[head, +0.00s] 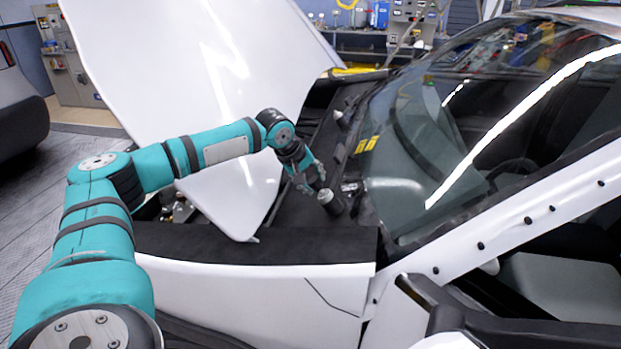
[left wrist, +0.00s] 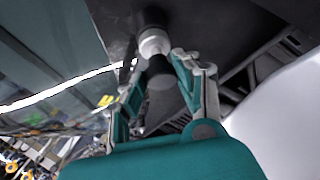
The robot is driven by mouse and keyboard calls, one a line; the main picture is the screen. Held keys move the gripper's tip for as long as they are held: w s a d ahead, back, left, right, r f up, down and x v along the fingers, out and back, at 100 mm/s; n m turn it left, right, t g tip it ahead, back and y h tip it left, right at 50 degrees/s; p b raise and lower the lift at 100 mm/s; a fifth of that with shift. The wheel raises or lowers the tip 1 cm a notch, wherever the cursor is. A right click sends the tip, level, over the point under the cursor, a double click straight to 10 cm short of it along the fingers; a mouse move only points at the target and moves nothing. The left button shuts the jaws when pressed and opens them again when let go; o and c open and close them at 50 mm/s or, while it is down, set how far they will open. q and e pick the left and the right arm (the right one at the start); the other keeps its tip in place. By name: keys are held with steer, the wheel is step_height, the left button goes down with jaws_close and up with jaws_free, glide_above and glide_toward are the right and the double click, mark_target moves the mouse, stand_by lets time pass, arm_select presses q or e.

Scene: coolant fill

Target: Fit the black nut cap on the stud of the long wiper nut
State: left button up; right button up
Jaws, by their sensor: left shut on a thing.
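My left gripper (head: 308,180) reaches down to the base of the windscreen and is shut on the black nut cap. In the left wrist view my left gripper (left wrist: 158,62) has the dark cap (left wrist: 162,92) between its fingers. Just beyond the fingertips is the light grey wiper nut (left wrist: 153,43), on a dark post (left wrist: 151,16). In the head view the nut (head: 325,196) shows as a light top on a dark cylinder. The cap is in line with the nut and looks very close to it or touching; I cannot tell whether it is seated. The stud is hidden. My right gripper is not in view.
The raised white hood (head: 190,70) stands behind and left of my arm. The windscreen (head: 430,150) is close on the right. The white fender (head: 250,293) lies in front. Dark cowl trim (head: 290,208) surrounds the nut.

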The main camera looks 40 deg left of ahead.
arm_select(q)
steer(key=shift+w+d+f, duration=0.15)
steer(key=shift+d+f, duration=0.2)
steer(key=shift+f, duration=0.25)
steer(key=o, duration=0.9)
steer(key=shift+w+f, duration=0.1)
steer(key=shift+w, duration=0.05)
steer(key=v, duration=1.2)
steer(key=shift+a, duration=0.1)
